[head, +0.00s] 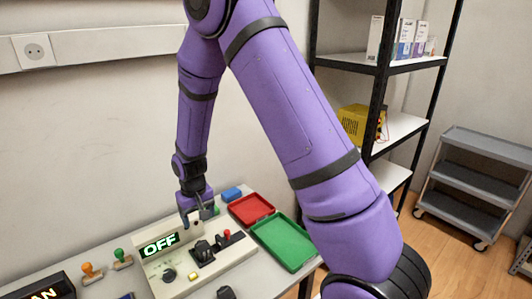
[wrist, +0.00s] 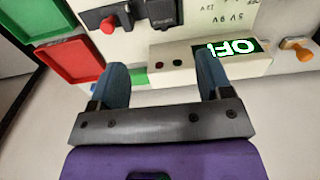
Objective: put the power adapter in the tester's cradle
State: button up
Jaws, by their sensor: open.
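The tester (head: 225,258) is a beige box on the table with a lit OFF display (head: 160,245); it also shows in the wrist view (wrist: 185,55). A black, labelled block (wrist: 163,12) that looks like the power adapter sits on the tester, beside a smaller black part with a red knob (wrist: 107,26). The block also shows in the head view (head: 203,251). The cradle cannot be told apart from it, so I cannot tell how it is seated. My gripper (head: 199,218) is open and empty at the tester's far edge, apart from the block.
A red tray (head: 234,209) and a green tray (head: 262,236) lie right of the tester. A blue block (head: 231,194) lies behind. Orange (head: 91,270) and green (head: 121,256) stamp-like items stand left. Another dark object (head: 226,292) is at the near edge.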

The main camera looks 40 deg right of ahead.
jog(key=s+d+r+t, duration=0.15)
jog(key=s+r, duration=0.35)
jog(key=r, duration=0.7)
jog(key=s+d+r+t, duration=0.15)
jog(key=s+r, duration=0.35)
jog(key=r, duration=0.7)
jog(key=s+d+r, duration=0.1)
jog(key=s+r, duration=0.2)
jog(key=s, duration=0.3)
jog(key=s+d+r+t, duration=0.1)
jog(key=s+r, duration=0.2)
jog(key=s, duration=0.3)
jog(key=s+d+r+t, duration=0.1)
jog(key=s+r, duration=0.2)
jog(key=s, duration=0.4)
jog(key=shift+d+r, duration=0.25)
jog(key=shift+d, duration=0.05)
